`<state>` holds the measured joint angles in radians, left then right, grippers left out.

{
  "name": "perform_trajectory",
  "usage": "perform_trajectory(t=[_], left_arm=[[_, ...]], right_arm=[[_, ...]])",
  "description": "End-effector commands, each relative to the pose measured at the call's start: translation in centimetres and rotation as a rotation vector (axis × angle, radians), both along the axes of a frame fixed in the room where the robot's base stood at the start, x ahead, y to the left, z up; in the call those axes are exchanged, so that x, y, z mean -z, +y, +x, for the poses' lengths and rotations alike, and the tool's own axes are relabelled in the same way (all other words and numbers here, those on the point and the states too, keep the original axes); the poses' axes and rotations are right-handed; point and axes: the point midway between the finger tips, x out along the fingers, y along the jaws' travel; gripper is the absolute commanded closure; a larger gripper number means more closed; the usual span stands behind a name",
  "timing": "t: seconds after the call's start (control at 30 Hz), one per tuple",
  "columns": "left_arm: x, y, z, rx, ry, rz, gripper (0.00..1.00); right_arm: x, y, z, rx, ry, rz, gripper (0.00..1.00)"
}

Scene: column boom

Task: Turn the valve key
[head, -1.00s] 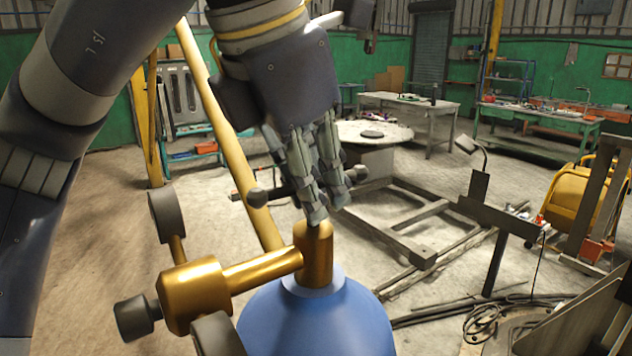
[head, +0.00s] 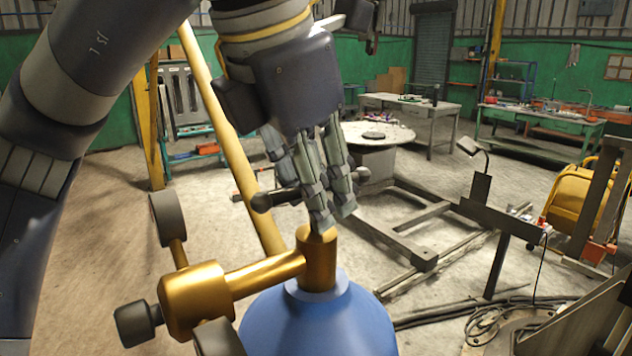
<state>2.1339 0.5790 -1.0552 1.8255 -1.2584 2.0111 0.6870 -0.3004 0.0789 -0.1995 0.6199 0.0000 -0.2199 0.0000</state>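The valve key is a dark crossbar with rounded knobs, its left knob (head: 262,201) and right knob (head: 358,175) showing on either side of my fingers. It sits above the brass valve stem (head: 318,258) on top of a blue cylinder (head: 320,325). My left gripper (head: 329,217) comes down from above, its fingers in front of the middle of the crossbar and their tips close to the top of the stem. The fingers hide the middle of the key, so I cannot tell whether they grip it. My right gripper is not in view.
A brass side fitting (head: 195,298) with dark knobs juts left from the valve. A yellow slanted pole (head: 222,115) stands behind my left gripper. A metal floor frame (head: 415,215), a round table (head: 395,133) and workbenches (head: 540,115) are farther back.

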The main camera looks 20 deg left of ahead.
Motion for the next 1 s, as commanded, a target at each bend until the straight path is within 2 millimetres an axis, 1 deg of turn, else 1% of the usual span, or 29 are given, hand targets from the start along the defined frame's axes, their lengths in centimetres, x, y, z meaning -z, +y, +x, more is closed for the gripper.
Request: perform_trajectory(t=[0.13, 0.23, 0.7, 0.9, 1.0], left_arm=[[-0.3, 0.0, -0.2, 0.001, -0.001, 0.0, 0.69], [-1.1, 0.1, -0.5, 0.001, -0.001, 0.0, 0.69], [-7.6, 0.9, -3.3, -0.002, -0.003, -0.001, 0.69], [-9.6, 1.1, -4.3, -0.002, -0.001, -0.001, 0.69], [-10.3, 1.2, -4.5, -0.002, -0.001, -0.001, 0.69]], right_arm=[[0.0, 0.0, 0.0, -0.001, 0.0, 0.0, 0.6], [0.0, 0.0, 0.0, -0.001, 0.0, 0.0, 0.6], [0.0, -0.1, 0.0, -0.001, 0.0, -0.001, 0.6], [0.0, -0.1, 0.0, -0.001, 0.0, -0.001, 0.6], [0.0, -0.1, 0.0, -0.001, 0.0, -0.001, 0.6]])
